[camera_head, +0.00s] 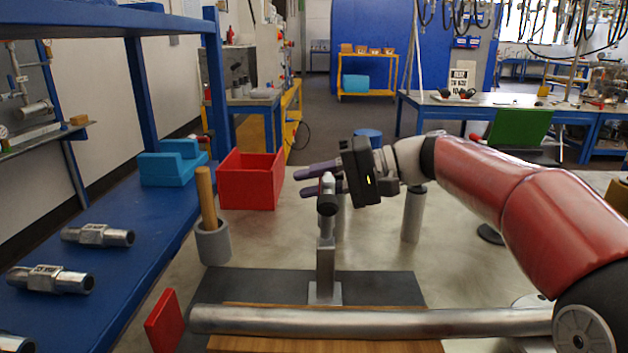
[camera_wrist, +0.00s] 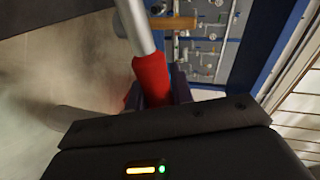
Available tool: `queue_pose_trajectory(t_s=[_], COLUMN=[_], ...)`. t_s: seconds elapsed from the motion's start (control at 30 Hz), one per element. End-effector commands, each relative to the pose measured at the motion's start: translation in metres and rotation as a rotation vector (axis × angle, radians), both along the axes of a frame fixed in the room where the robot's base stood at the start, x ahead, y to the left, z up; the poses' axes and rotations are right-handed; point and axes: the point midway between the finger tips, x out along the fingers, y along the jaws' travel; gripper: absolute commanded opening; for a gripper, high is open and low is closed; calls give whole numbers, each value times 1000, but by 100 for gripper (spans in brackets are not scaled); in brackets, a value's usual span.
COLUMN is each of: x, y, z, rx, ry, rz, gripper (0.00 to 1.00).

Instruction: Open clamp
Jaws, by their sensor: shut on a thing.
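A grey metal upright (camera_head: 326,262) stands on a small foot on the dark mat, and I take it for the clamp's stand. A dark rounded piece (camera_head: 327,205) shows at its top. My gripper (camera_head: 315,181) is level with this top, its purple fingers pointing left. In the wrist view a silver bar (camera_wrist: 135,28) ends in a red grip (camera_wrist: 150,76). My gripper (camera_wrist: 157,92) is shut on this red grip, with purple finger surfaces beside it. The red grip cannot be made out in the head view. The clamp's jaws are not clear in either view.
A long metal pipe (camera_head: 380,322) lies across the front over a wooden board. A blue shelf (camera_head: 130,240) on the left holds metal fittings (camera_head: 97,236). A red bin (camera_head: 251,181) and a grey cup with a wooden handle (camera_head: 212,243) stand left of the upright.

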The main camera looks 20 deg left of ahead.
Motion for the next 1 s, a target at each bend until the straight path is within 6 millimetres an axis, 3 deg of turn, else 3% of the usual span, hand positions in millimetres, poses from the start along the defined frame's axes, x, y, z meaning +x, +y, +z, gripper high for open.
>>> queue_pose_trajectory(t_s=[0.1,0.13,0.27,0.63,1.0], x=[1,1,0,2,15], y=[-1,-1,0,-7,-63], z=[-3,-3,-3,0,14], rx=[-4,-4,-4,-2,-3], ry=[9,9,7,4,5], rz=[-1,-1,0,-1,-3], gripper=[0,27,44,44,44])
